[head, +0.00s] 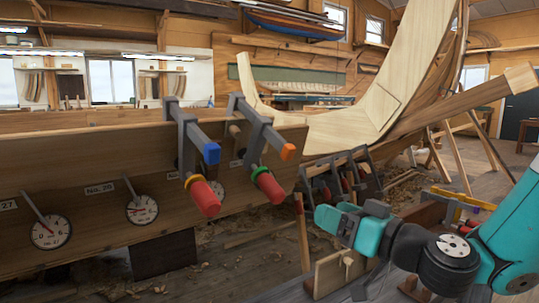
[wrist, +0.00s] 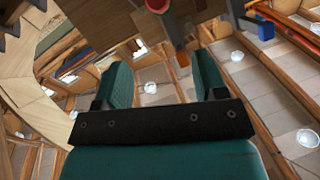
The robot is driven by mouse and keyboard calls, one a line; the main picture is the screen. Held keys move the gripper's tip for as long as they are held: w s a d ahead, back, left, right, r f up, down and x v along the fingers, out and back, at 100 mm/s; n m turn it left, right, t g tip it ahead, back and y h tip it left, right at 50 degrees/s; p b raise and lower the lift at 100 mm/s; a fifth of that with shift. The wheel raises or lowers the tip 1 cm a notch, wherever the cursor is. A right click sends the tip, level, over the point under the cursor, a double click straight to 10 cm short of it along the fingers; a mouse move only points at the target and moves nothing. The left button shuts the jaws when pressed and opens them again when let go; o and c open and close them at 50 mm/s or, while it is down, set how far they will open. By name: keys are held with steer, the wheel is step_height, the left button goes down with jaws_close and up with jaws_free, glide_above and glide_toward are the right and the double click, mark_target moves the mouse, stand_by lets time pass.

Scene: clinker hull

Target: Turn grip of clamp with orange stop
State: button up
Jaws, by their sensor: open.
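Two grey clamps sit on the upper edge of a long plank in the head view. The right clamp (head: 258,125) has an orange stop (head: 288,151) at its bar end and a red grip (head: 268,186) with a green collar, hanging below.
The plank (head: 100,205) carries round dials (head: 50,232) with pointers at left. Several more clamps (head: 340,180) stand behind my gripper. A curved wooden hull frame (head: 375,105) rises at the back right. Wood shavings litter the floor.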

mark_target(273, 190)
steer(key=shift+n+h, duration=0.9)
steer(key=p+x, duration=0.4)
steer(key=x, duration=0.1)
steer(key=p+x, duration=0.5)
steer(key=s+a+r+p+x, duration=0.1)
steer(key=p+x, duration=0.3)
steer(key=x, duration=0.1)
steer(key=shift+a, duration=0.15)
steer(key=shift+w+a+f+p, duration=0.15)
steer(key=shift+w+a+p, duration=0.2)
steer(key=shift+w, duration=0.15)
steer(key=c, duration=0.9)
